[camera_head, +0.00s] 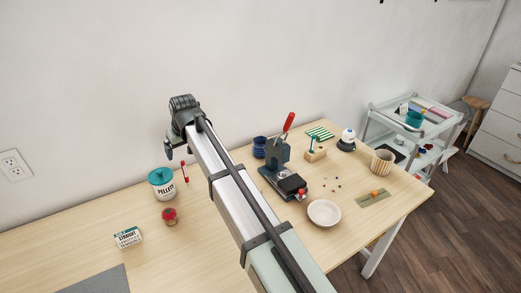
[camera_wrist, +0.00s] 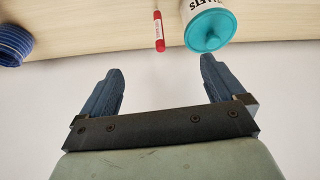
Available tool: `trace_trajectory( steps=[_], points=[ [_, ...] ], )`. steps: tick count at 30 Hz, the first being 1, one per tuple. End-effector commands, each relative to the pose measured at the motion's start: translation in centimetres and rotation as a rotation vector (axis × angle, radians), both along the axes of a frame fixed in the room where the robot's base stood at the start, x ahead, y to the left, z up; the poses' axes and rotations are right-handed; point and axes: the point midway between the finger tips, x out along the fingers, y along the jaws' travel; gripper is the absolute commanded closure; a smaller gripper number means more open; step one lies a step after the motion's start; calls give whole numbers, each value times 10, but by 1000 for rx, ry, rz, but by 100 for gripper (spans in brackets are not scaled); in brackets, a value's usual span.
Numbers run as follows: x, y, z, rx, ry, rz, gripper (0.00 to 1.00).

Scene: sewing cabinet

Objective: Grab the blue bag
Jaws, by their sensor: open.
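A dark blue rounded thing (camera_head: 259,147) stands on the table behind the press; I cannot tell for sure that it is the blue bag. What looks like the same thing, blue with ribbed or striped sides (camera_wrist: 14,44), is cut off at the upper left edge of the wrist view. My gripper (camera_wrist: 161,64) is open and empty, with its fingers spread against the pale wall. In the head view it is raised above the back of the table, left of the blue thing and apart from it.
A white pellets jar with a teal lid (camera_wrist: 210,28) and a red marker (camera_wrist: 158,31) are near my fingers in the wrist view. A press with a red handle (camera_head: 278,160) stands just in front of the blue thing. A pale bowl (camera_head: 324,213) lies farther right.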

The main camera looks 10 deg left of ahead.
Motion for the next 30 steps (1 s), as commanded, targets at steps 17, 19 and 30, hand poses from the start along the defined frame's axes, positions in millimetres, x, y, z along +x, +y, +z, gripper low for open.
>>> trace_trajectory(
  steps=[17,19,30],
  points=[
    [69,-36,-3,-153,-107,-473,4],
    [85,-45,-6,-177,-151,-586,4],
    [168,-96,-2,-160,-568,-1243,4]
  ],
)
